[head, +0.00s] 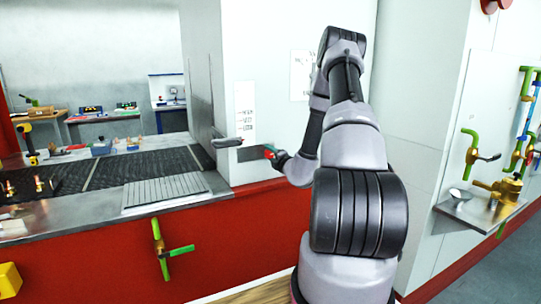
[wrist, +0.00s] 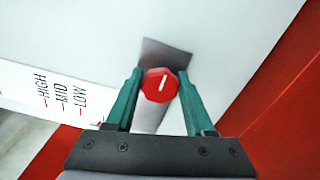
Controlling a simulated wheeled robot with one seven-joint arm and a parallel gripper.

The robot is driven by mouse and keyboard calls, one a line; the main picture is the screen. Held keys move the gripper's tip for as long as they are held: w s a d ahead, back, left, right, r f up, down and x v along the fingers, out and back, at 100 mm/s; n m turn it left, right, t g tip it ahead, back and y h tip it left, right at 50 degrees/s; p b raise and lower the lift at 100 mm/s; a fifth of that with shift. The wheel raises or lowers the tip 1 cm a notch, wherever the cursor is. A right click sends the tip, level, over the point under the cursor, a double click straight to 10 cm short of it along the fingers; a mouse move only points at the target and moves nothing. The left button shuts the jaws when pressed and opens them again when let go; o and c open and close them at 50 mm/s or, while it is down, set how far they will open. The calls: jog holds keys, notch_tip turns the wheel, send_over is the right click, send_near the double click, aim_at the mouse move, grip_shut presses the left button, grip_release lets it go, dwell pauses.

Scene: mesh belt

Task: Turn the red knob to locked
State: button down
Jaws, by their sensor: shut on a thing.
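The red knob (wrist: 159,86) is round with a short white pointer line, close to upright in the wrist view. It sits on a grey metal plate (wrist: 168,55) on the white wall. My gripper (wrist: 160,90) has its two green fingers on either side of the knob and is shut on it. In the head view my gripper (head: 270,151) is at the wall beside the grey plate (head: 252,153), and the knob is mostly hidden there. I see no locked mark near the knob.
A label sheet (wrist: 60,95) reading HIGH, MID, LOW is beside the plate. A grey handle (head: 227,142) sticks out left of my gripper. The dark mesh belt (head: 110,168) lies left. Green-handled valves (head: 478,147) and a small shelf (head: 478,208) are right.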

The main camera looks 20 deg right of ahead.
jog(key=shift+f, duration=0.1)
dwell(0.3)
jog(key=shift+c, duration=1.3)
grip_release()
jog(key=shift+s, duration=0.1)
jog(key=s, duration=1)
jog(key=shift+s+d, duration=0.25)
jog(key=shift+s, duration=0.1)
